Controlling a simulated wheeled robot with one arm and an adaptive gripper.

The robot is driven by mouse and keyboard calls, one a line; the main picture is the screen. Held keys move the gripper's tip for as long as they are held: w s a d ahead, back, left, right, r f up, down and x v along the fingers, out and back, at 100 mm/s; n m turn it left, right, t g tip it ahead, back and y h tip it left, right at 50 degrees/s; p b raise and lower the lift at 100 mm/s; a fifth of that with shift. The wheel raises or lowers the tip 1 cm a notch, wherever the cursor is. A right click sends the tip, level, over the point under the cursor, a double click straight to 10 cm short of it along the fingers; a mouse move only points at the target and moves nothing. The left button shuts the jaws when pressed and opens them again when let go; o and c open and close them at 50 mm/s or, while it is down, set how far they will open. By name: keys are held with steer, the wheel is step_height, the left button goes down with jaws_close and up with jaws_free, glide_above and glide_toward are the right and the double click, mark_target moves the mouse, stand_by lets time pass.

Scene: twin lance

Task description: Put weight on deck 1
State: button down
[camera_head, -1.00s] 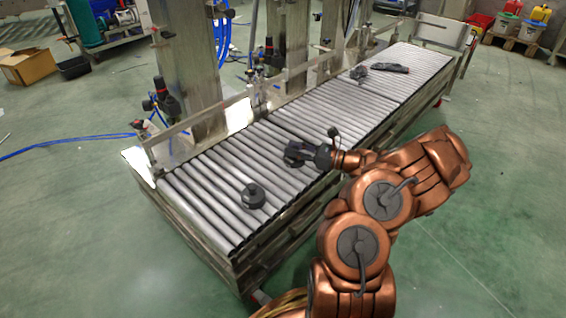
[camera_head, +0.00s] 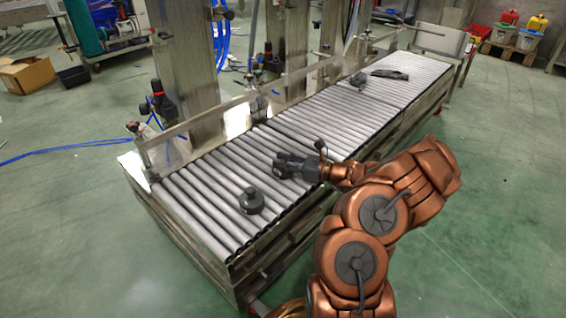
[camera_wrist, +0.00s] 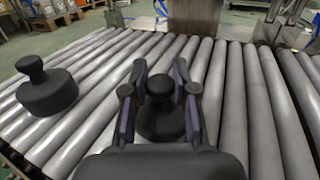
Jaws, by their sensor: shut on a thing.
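A dark round weight with a knob (camera_wrist: 162,125) sits between the fingers of my gripper (camera_wrist: 160,90) in the wrist view. The fingers are shut on its knob. In the head view my gripper (camera_head: 284,165) is over the middle of the roller bed (camera_head: 205,205), and the held weight is hard to tell apart from it. I cannot tell whether its base touches the rollers. A second dark knobbed weight (camera_head: 251,202) stands upright on the near rollers; it also shows at the left of the wrist view (camera_wrist: 47,92). No deck label is readable.
A dark tool-like object (camera_head: 391,74) and a small dark object (camera_head: 358,79) lie on the far rollers. Metal columns and a rail (camera_head: 225,105) line the bed's back side. Rollers between my gripper and the far objects are clear.

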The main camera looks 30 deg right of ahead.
steer(key=c, duration=0.9)
jaws_free()
